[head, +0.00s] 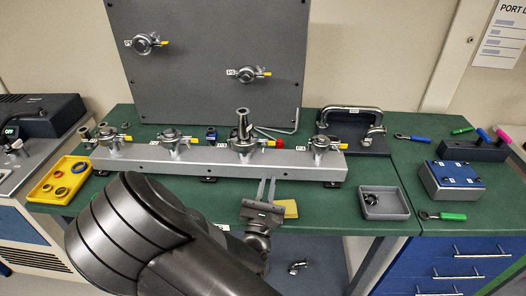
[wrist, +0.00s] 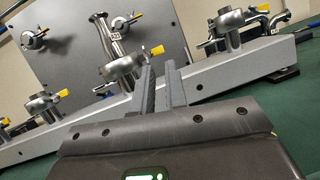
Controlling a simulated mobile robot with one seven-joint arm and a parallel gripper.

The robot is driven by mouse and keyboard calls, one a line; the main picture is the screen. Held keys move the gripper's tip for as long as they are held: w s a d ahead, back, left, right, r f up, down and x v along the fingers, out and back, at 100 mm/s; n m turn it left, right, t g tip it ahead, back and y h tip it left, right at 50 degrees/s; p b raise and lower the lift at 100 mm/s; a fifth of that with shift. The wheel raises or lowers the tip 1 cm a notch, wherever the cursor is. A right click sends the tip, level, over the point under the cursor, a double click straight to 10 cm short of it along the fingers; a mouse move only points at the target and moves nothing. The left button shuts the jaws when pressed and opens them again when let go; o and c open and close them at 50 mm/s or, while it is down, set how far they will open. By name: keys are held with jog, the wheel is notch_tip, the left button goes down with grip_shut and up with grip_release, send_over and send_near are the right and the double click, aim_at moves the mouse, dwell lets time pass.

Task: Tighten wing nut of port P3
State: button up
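A grey manifold rail (head: 215,168) carries several clamped ports, each with a yellow-tipped wing nut. The third port from the left, with a tall metal fitting (head: 243,124), has its clamp (head: 243,147) on the rail; its small label is too blurred to read as P3. Its yellow wing nut (head: 268,143) points right, with a red piece beside it. This wing nut also shows in the wrist view (wrist: 157,50), beyond my fingertips. My gripper (head: 267,181) is in front of the rail, fingers parallel with a narrow empty gap (wrist: 160,68), apart from the wing nut.
A back panel (head: 195,85) with two more clamped ports stands behind the rail. A yellow tray (head: 45,191) is at left. A grey bin (head: 388,214), a blue box (head: 452,186) and a green-handled tool (head: 450,217) are at right. A yellow pad (head: 291,209) lies beside my gripper.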

aim_at(264, 146)
jog(key=shift+s+a+f+n+y, duration=0.1)
jog(key=shift+a+f+n+y, duration=0.05)
jog(key=shift+a+n+y, duration=0.4)
jog(key=shift+a+f+n+y, duration=0.15)
jog(key=shift+a+n+y, duration=0.2)
jog(key=shift+a+y, duration=0.25)
jog(key=shift+w+r, duration=0.1)
jog(key=shift+w, duration=0.15)
jog(key=x, duration=1)
jog(key=shift+r, duration=0.15)
grip_shut()
